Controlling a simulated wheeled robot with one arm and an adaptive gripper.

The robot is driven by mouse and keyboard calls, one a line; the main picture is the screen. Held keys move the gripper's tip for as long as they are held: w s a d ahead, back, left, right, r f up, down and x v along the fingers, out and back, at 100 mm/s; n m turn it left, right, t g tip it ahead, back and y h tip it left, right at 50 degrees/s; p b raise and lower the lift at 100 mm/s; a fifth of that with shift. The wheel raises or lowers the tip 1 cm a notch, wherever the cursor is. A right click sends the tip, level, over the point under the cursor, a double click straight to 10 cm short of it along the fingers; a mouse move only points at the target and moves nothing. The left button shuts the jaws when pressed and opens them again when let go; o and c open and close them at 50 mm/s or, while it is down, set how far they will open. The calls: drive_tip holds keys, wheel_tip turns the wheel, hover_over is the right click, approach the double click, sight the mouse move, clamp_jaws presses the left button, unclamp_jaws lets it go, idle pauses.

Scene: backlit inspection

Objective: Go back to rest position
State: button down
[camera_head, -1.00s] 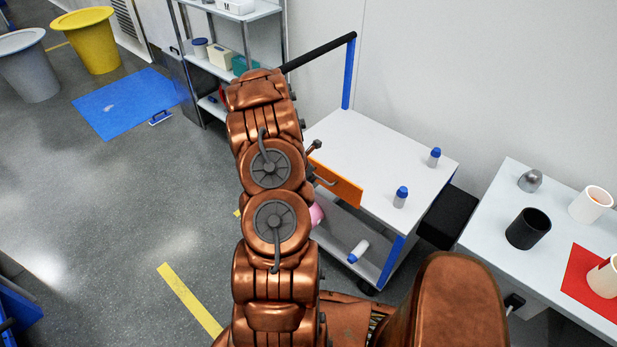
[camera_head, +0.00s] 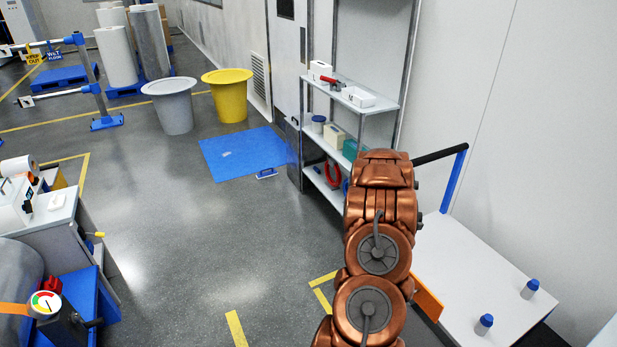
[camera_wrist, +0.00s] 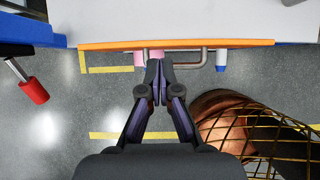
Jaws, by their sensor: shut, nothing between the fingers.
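My gripper (camera_wrist: 156,70) shows in the wrist view with its dark fingers together and nothing between them. Its tips point at the orange panel (camera_wrist: 110,45) of the white cart and overlap the metal handle (camera_wrist: 203,58) on that panel. I cannot tell whether they touch it. In the head view my copper arm stretches up the right side, beside the white cart (camera_head: 470,275), and the gripper itself is hidden. The orange panel (camera_head: 427,297) shows partly behind the arm.
A metal shelf (camera_head: 385,103) holds boxes behind the arm. Grey (camera_head: 172,108) and yellow (camera_head: 228,98) bins and a blue mat (camera_head: 243,154) lie farther off. The floor left of my arm is open.

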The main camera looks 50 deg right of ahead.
drive_tip(key=w+a+r+m+h, duration=0.1)
drive_tip(key=w+a+r+m, duration=0.1)
drive_tip(key=w+a+r, duration=0.4)
drive_tip(key=w+a+r+m, duration=0.2)
drive_tip(key=w+r, duration=0.1)
drive_tip(key=r, duration=0.6)
drive_tip(key=w+a+r+m, duration=0.4)
drive_tip(key=a+r, duration=0.4)
drive_tip(key=a, duration=0.4)
drive_tip(key=s+a+r+m+y, duration=0.1)
drive_tip(key=a+r+m, duration=0.15)
drive_tip(key=a, duration=0.85)
drive_tip(key=a+r+m+y, duration=0.15)
drive_tip(key=a+r, duration=0.25)
drive_tip(key=a, duration=0.7)
drive_tip(key=s+a+r+y, duration=0.1)
drive_tip(key=s+a+y, duration=0.1)
drive_tip(key=s+a, duration=0.3)
drive_tip(key=s+a+r+m+y, duration=0.1)
drive_tip(key=s+a, duration=0.5)
drive_tip(key=a, duration=0.8)
drive_tip(key=shift+t+y+b, duration=0.3)
drive_tip(key=shift+y, duration=0.05)
